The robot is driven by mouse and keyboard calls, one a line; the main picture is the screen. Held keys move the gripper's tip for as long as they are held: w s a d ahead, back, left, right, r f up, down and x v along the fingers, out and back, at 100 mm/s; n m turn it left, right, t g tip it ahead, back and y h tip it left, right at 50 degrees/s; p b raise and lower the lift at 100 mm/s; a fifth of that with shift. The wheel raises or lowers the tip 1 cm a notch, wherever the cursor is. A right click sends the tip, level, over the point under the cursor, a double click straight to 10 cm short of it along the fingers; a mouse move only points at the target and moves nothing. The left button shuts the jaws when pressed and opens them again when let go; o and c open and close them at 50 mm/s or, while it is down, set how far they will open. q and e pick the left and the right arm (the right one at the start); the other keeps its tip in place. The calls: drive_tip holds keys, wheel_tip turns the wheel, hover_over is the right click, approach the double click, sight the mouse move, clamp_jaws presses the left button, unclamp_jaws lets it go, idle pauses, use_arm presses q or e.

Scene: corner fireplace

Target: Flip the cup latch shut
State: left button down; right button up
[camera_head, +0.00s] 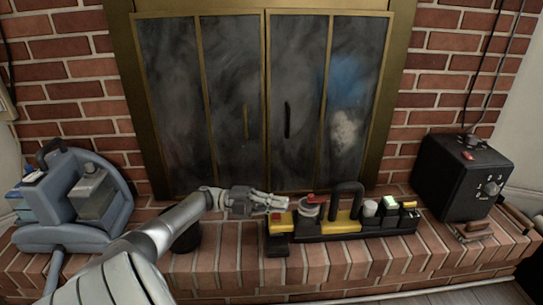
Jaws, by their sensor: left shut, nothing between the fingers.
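My left arm comes in from the lower left, and my left gripper (282,201) is shut and empty. It points right, just over the left end of a black and yellow caddy (342,224) on the brick hearth. A small round cup with a red part on top (309,207) stands in the caddy, just right of my fingertips. The latch is too small to make out clearly, and I cannot tell whether my fingertips touch anything. My right gripper is not in view.
The caddy has a tall black handle (345,189) and a white cylinder (370,208) to its right. A blue-grey machine (75,205) stands at the left, a black box with a dial (460,180) at the right. Glass fireplace doors (228,100) rise close behind.

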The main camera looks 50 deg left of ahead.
use_arm(q)
drive_tip(key=shift+s+a+f, duration=0.1)
drive_tip(key=shift+s+a, duration=0.1)
drive_tip(key=shift+a, duration=0.3)
drive_tip(key=shift+s+a+f, duration=0.1)
drive_tip(key=shift+s+a, duration=0.1)
drive_tip(key=shift+a, duration=0.25)
drive_tip(key=shift+d, duration=0.1)
